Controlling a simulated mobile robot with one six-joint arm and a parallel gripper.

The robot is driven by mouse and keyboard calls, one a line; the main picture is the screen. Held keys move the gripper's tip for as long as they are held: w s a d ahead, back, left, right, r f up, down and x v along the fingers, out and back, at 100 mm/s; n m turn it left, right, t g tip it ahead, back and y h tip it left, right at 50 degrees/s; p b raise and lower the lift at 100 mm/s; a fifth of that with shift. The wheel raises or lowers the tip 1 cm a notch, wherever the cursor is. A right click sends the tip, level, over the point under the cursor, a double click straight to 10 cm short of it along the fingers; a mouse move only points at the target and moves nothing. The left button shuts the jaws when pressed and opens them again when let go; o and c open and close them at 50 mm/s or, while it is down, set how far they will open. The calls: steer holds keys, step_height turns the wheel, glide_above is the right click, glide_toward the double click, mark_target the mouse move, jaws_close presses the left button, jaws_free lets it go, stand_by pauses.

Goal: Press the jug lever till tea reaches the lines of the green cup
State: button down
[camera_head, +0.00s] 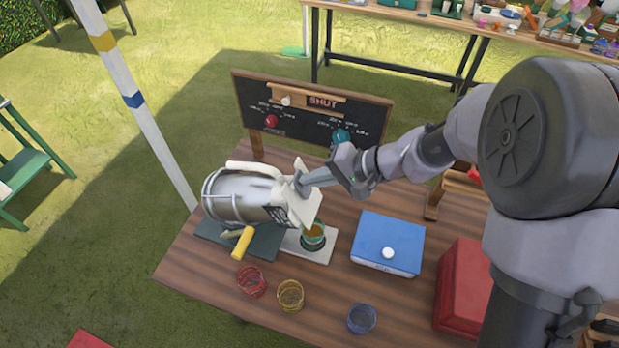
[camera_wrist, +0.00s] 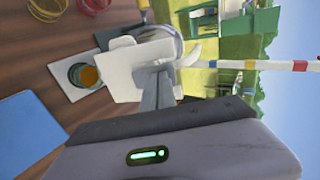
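The lever itself is partly hidden by the fingers. The green cup (camera_head: 314,240) stands below the spout and holds orange-brown tea, also seen in the wrist view (camera_wrist: 84,76). Its lines are too small to read.
The cup stands on a white plate (camera_head: 322,256). Red (camera_head: 251,282), yellow (camera_head: 290,295) and blue (camera_head: 361,319) glass cups stand in front. A blue box (camera_head: 388,242) and a red box (camera_head: 464,288) are to the right. A blackboard (camera_head: 306,112) stands behind.

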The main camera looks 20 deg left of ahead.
steer(key=shift+d, duration=0.2)
stand_by(0.3)
steer(key=p+v, duration=0.2)
steer(key=v, duration=1.5)
steer(key=shift+p, duration=0.35)
steer(key=shift+r, duration=0.1)
